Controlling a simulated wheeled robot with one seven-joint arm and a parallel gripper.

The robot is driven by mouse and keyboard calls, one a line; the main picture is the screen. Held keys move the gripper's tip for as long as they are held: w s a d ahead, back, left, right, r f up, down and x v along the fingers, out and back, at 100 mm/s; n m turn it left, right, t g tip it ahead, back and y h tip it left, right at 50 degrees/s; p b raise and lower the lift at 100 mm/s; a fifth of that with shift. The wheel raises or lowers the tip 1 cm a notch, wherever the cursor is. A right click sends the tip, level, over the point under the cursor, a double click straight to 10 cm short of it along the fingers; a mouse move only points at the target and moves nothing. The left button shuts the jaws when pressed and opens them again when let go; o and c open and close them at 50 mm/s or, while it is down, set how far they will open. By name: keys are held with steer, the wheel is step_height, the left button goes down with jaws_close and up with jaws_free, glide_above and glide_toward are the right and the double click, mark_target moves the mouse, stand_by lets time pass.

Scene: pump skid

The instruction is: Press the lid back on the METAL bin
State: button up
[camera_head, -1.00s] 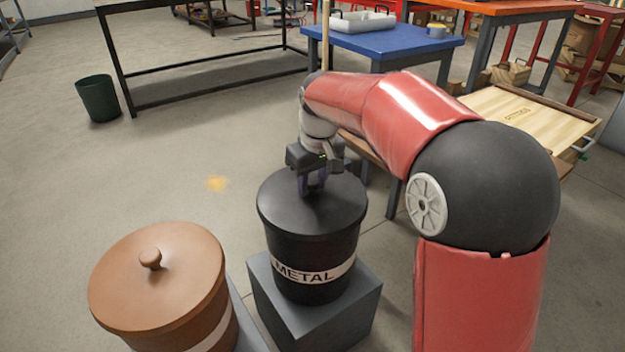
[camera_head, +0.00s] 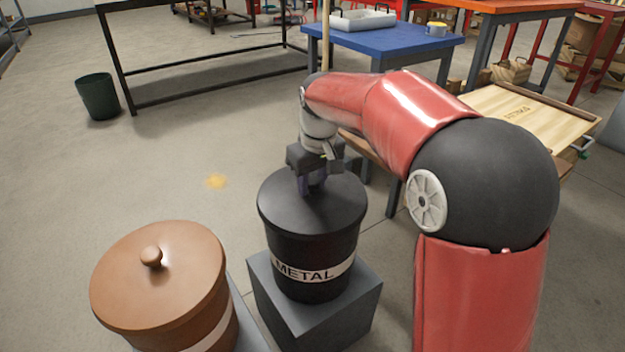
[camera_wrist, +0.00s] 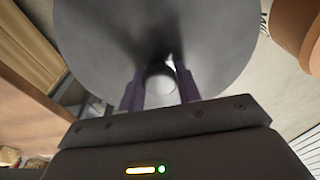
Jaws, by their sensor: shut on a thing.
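The black METAL bin (camera_head: 310,262) stands upright on a grey block, its white label facing me. Its black lid (camera_head: 335,205) lies over the bin's top and looks about level; I cannot tell whether it is fully seated. My gripper (camera_head: 313,186) points down at the lid's middle and is shut on the lid's knob, which the fingers mostly hide in the head view. In the wrist view the round knob (camera_wrist: 160,84) shows between the two purple fingers, with the grey lid surface (camera_wrist: 210,40) behind it.
A brown bin with a knobbed brown lid (camera_head: 190,280) stands close at the left. The grey block (camera_head: 345,315) supports the METAL bin. A blue table (camera_head: 385,42) and a wooden crate-like top (camera_head: 520,115) lie behind my arm. Open floor is at the left.

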steer(key=o, duration=1.6)
steer(key=shift+r, duration=0.1)
steer(key=shift+r+p, duration=3.2)
steer(key=shift+r, duration=0.25)
jaws_close()
